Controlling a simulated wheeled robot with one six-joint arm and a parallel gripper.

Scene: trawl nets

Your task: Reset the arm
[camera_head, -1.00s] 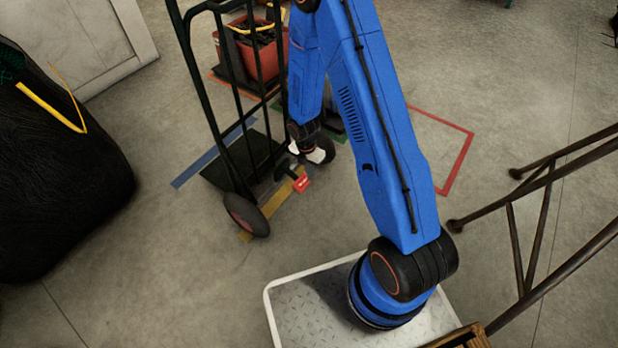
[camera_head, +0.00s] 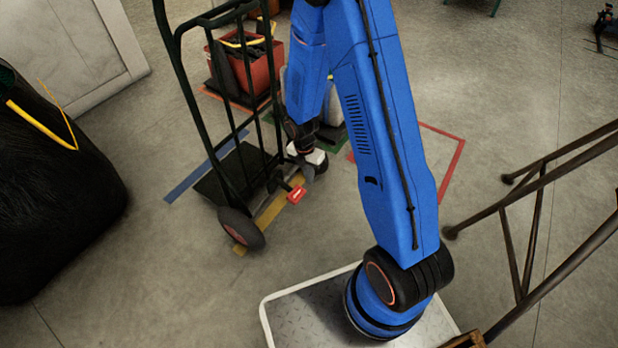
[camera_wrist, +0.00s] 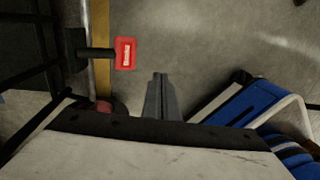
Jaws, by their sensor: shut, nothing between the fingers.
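My blue arm rises from my base plate and bends down beside a dark green hand truck (camera_head: 226,120). In the wrist view my gripper (camera_wrist: 160,80) shows as two grey fingers pressed together, with nothing between them. Its fingertips are over bare concrete, to the right of the red tag (camera_wrist: 125,53) on the hand truck. The red tag also shows there (camera_head: 297,194), just below the wrist.
A red crate (camera_head: 253,68) with dark and yellow items stands behind the hand truck. A large black bag (camera_head: 55,200) is at the left. Rusty metal bars (camera_head: 540,180) slant in at the right. Red, blue and yellow tape marks the floor.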

